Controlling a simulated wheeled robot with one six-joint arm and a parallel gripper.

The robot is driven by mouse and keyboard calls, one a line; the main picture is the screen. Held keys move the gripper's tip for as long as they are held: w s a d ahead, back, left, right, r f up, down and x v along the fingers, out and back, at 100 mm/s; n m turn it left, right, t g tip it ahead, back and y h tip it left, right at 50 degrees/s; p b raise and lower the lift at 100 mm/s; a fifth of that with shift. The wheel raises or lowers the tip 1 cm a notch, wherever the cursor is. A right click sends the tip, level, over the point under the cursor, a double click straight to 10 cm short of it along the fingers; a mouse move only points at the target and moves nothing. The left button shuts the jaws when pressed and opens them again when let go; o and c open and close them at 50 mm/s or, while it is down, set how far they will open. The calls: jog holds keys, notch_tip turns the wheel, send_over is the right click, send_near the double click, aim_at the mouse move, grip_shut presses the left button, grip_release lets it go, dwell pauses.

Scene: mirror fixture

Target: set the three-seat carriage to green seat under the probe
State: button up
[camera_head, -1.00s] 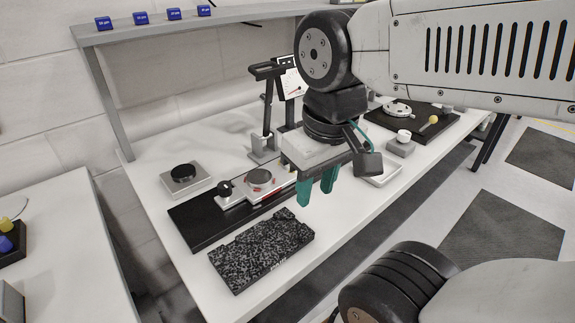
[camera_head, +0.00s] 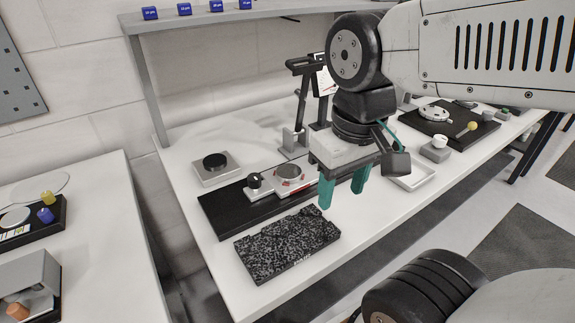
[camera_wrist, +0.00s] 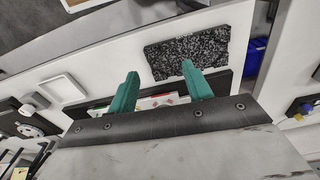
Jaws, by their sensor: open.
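The carriage (camera_head: 272,191) is a silver block with red marks, a grey disc on top and a black knob (camera_head: 255,184) at its left end. It sits on a long black rail base (camera_head: 225,211). A dark probe stand (camera_head: 303,95) rises behind it. My gripper (camera_head: 343,192) points down with green fingers apart and empty, to the right of the disc, and hides the carriage's right part. In the wrist view the red-marked carriage (camera_wrist: 165,100) shows partly between the fingers.
A speckled black granite block (camera_head: 288,246) lies in front of the rail. A silver square plate with a black disc (camera_head: 215,167) stands to the left. A white tray (camera_head: 415,178) and a black board (camera_head: 425,128) lie to the right. Bare bench shows along the front edge.

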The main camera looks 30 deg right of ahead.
jog(key=w+a+f+n+g, duration=0.1)
jog(key=w+a+n, duration=0.2)
jog(key=w, duration=0.5)
jog(key=w+a+f+n+g, duration=0.1)
jog(key=w+a+f+n, duration=0.1)
jog(key=w, duration=0.7)
jog(key=n+t, duration=0.1)
jog(key=n, duration=0.2)
send_over(253, 177)
jog(key=shift+d+r, duration=0.1)
jog(key=shift+r, duration=0.3)
jog(key=shift+f, duration=0.1)
notch_tip(253, 177, down, 8)
jog(key=shift+r, duration=0.2)
grip_shut()
